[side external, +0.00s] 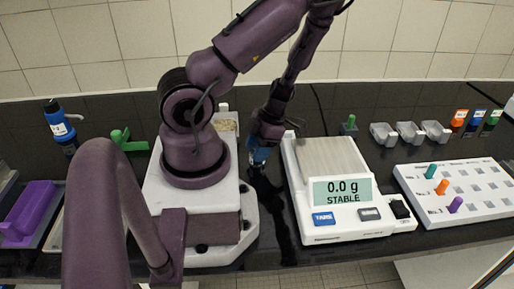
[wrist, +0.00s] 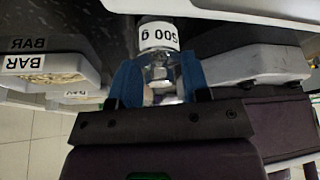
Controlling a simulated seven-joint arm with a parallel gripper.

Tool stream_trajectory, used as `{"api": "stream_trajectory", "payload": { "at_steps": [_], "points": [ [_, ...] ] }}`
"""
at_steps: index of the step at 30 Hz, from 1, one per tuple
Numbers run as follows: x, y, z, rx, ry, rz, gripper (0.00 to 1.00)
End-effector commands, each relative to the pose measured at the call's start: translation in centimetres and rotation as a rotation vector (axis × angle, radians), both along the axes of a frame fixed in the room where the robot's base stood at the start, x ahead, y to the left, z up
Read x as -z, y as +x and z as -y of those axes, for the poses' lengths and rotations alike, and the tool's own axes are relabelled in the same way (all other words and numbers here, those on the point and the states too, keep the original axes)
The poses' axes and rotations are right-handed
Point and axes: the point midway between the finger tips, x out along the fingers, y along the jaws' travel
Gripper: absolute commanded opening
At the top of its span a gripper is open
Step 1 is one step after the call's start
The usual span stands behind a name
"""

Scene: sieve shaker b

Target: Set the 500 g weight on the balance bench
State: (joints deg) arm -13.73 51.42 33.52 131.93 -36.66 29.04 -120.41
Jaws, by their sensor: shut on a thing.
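The 500 g weight (wrist: 160,62) is a shiny metal cylinder with a white "500 g" label in the wrist view. My gripper (wrist: 160,80) is shut on it, with a blue finger on either side. In the side view my gripper (side external: 262,150) hangs low over the dark bench, just left of the balance (side external: 334,205); the weight is mostly hidden there. I cannot tell whether the weight touches the bench. The balance has a bare metal pan (side external: 331,158) and reads 0.0 g, STABLE.
A white peg board (side external: 470,190) with coloured pegs stands right of the balance, with grey scoops (side external: 410,133) behind. A green-handled item (side external: 349,124) stands behind the balance. A container labelled BAR (wrist: 50,68) shows in the wrist view.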

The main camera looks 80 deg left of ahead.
Motion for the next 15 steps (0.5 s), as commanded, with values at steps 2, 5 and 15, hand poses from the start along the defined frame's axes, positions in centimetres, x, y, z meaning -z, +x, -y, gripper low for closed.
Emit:
{"api": "stream_trajectory", "payload": {
  "at_steps": [2,5,15],
  "points": [
    [0.13,-0.02,0.0,0.0,0.0,-0.001,0.0],
    [0.26,0.0,0.0,0.0,0.0,0.0,0.54],
    [0.16,0.0,0.01,0.0,0.0,0.0,0.68]
  ]
}}
